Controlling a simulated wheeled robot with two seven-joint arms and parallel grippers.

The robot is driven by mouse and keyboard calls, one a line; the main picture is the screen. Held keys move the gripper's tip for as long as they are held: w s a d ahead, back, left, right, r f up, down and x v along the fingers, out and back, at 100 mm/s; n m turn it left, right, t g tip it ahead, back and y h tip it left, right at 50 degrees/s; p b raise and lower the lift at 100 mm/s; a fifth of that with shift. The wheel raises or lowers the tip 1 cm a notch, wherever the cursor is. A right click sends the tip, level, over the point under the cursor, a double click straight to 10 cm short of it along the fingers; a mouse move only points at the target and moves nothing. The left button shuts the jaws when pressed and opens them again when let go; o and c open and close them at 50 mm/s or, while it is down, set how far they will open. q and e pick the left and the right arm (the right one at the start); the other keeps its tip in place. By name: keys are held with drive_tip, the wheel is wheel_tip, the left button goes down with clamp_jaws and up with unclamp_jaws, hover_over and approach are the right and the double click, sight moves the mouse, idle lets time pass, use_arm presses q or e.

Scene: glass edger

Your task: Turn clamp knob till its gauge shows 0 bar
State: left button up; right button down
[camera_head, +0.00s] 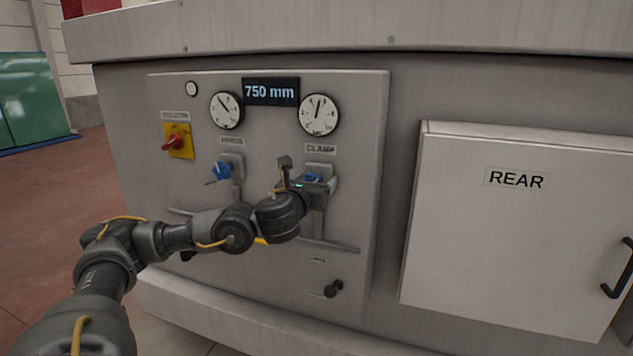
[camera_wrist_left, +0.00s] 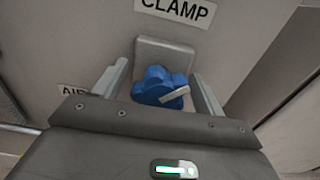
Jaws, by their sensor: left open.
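The blue clamp knob (camera_head: 314,178) sits on a grey plate under the CLAMP label. In the left wrist view the knob (camera_wrist_left: 160,88) has a lobed shape and a white pointer bar aimed to the right and slightly up. My left gripper (camera_head: 308,176) is open, with one finger on each side of the knob; in the left wrist view the fingers (camera_wrist_left: 158,92) show gaps to it. The clamp gauge (camera_head: 319,114) is a round white dial above the knob. Its needle points almost straight up, a little right; the numbers are too small to read. My right gripper is not in view.
A second blue knob (camera_head: 221,171) and gauge (camera_head: 227,110) are to the left. A REAR door (camera_head: 520,230) is at right.

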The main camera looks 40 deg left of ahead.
use_arm(q)
drive_tip(key=c, duration=1)
drive_tip(key=shift+n, duration=0.3)
